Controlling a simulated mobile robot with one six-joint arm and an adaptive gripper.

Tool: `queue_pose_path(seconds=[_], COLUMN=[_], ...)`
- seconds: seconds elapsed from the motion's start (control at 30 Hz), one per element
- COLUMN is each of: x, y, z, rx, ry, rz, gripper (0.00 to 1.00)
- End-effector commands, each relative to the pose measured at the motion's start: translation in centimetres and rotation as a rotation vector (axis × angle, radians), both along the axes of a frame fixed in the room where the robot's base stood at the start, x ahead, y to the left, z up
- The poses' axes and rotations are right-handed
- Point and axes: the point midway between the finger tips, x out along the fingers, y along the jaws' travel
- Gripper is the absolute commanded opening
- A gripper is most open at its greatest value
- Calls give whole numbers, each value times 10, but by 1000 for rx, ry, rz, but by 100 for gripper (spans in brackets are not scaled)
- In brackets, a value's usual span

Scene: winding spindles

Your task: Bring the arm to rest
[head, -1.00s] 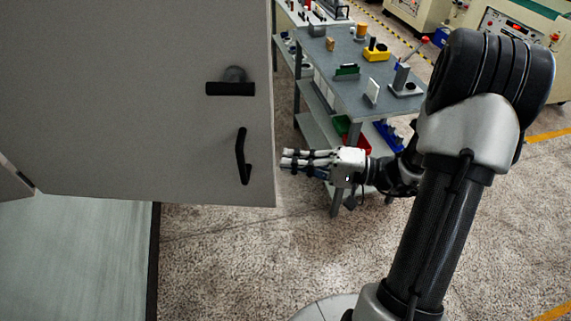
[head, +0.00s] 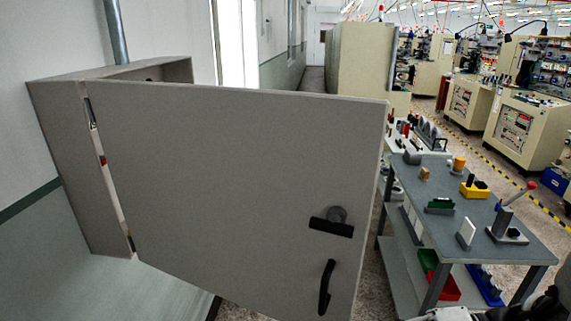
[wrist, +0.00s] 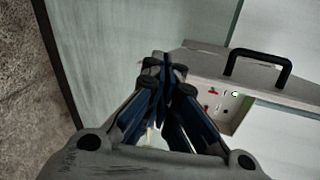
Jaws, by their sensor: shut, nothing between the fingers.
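My gripper (wrist: 165,70) shows in the wrist view with its dark blue-and-black fingers together and nothing between them. In the head view only pale and dark parts of my arm show at the bottom right edge, and the fingers are out of sight. The grey cabinet door (head: 230,180) stands swung out from its wall box (head: 60,140) in the head view. It bears a black latch (head: 331,226) and a black pull handle (head: 326,287).
A grey shelf table (head: 455,205) with small parts stands right of the door. Machines fill the back right. The wrist view shows a black handle (wrist: 258,65) and a panel with red and green controls (wrist: 222,103) to the right of the fingers.

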Motion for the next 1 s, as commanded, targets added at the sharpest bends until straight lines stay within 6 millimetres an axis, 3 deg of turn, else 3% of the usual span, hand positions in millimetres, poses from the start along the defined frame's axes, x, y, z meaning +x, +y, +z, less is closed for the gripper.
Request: queue_pose_path(seconds=[0.03, 0.2, 0.43, 0.7, 1.0], x=[-12, -52, -91, -99, -95], y=[19, 51, 57, 43, 38], z=[7, 8, 12, 35, 53], rx=[-90, -403, -866, -1244, -1335], ry=[35, 131, 99, -145, -291], rz=[84, 242, 284, 127, 12], gripper=[0, 0, 0, 0, 0])
